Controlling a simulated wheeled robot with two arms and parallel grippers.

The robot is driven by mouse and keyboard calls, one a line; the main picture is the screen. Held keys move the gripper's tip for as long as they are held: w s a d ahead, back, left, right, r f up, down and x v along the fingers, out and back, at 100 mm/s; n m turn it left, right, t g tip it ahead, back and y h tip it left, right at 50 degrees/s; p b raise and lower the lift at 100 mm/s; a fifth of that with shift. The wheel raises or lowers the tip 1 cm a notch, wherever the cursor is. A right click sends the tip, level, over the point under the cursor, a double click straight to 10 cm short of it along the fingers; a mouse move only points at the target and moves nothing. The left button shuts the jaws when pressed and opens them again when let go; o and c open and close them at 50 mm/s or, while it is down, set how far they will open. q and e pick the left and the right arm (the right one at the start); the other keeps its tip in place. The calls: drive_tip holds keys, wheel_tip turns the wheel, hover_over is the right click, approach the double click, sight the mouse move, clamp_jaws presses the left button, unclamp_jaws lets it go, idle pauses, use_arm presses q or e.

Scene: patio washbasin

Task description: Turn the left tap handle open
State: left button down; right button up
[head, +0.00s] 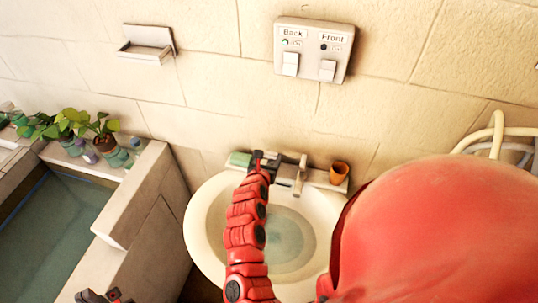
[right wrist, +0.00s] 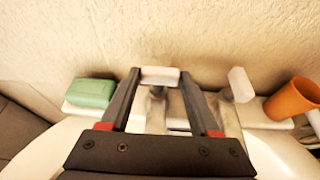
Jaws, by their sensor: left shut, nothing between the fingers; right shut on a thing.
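The left tap handle (right wrist: 160,76) is a pale block on a metal stem, seen in the right wrist view. My right gripper (head: 262,158) is at the back of the basin, shut on this handle with one finger on each side. In the head view the gripper largely hides that handle. The right tap handle (right wrist: 241,85) stands free to the right, tilted; it also shows in the head view (head: 302,161). My left gripper (head: 105,297) is at the bottom edge of the head view, shut and empty, away from the basin and partly cut off.
The white basin (head: 197,232) holds water. A green soap-like block (right wrist: 92,92) lies left of the taps, and an orange cup (right wrist: 293,98) stands right. A switch panel (head: 314,50) and a soap dish (head: 147,43) are on the wall. Potted plants (head: 105,130) stand left.

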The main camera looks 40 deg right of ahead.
drive_tip(key=o, duration=1.4)
drive_tip(key=shift+c, duration=0.2)
drive_tip(key=shift+a, duration=0.1)
drive_tip(key=shift+s+a+r, duration=0.15)
drive_tip(key=shift+s+a, duration=0.05)
drive_tip(key=b+v, duration=0.2)
drive_tip(key=v, duration=1.4)
drive_tip(key=shift+s+a+r+b, duration=0.15)
drive_tip(key=shift+s+b, duration=0.2)
